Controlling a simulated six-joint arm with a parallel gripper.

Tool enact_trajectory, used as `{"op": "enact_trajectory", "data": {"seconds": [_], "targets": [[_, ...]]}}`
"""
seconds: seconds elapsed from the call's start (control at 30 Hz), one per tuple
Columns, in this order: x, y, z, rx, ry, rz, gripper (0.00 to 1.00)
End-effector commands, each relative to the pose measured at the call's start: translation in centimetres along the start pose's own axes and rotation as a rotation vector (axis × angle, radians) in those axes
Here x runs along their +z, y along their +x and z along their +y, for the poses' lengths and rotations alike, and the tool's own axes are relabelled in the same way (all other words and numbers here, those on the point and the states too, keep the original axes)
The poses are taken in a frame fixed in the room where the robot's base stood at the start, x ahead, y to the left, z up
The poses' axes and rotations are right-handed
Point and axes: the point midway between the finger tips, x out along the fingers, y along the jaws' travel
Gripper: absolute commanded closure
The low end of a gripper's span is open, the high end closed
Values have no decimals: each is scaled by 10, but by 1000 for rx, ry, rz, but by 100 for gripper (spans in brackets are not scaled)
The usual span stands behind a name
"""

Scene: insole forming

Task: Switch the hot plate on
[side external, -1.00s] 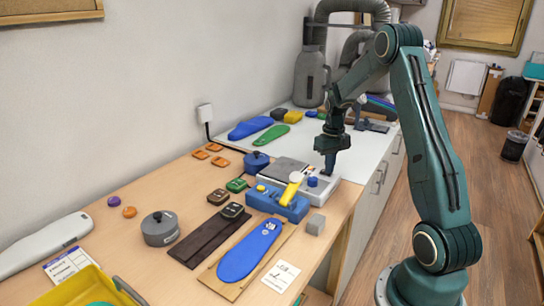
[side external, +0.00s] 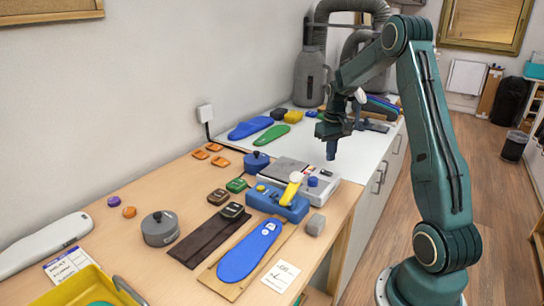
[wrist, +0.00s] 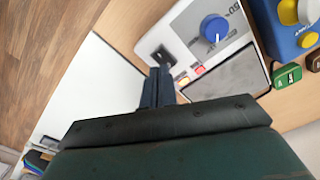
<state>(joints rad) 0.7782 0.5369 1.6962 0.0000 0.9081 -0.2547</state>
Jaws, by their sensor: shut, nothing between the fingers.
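The hot plate (side external: 292,168) has a grey top and a white body with a blue knob (side external: 312,181) at its front right. In the wrist view its panel (wrist: 185,30) shows the blue knob (wrist: 214,28), a black rocker switch (wrist: 162,57), and small red and yellowish indicators (wrist: 190,75). I cannot tell which way the rocker is set. My gripper (side external: 331,155) is shut and empty, pointing down, a little above the switch end of the hot plate. In the wrist view its fingertips (wrist: 160,73) appear close beside the rocker, apart from it in height.
A blue device with a yellow lever (side external: 290,190) stands just in front of the hot plate. A grey block (side external: 315,225) lies near the table's right edge. The white worktop (side external: 345,150) behind is partly clear.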

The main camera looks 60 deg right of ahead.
Motion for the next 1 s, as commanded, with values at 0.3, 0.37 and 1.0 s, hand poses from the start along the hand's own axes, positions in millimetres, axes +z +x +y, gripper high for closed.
{"op": "enact_trajectory", "data": {"seconds": [0.3, 0.37, 1.0], "targets": [[0, -18, 0, 0, 0, 1, 100], [0, -21, 0, 0, 0, 1, 100], [4, -34, -11, 3, -14, 13, 100]]}}
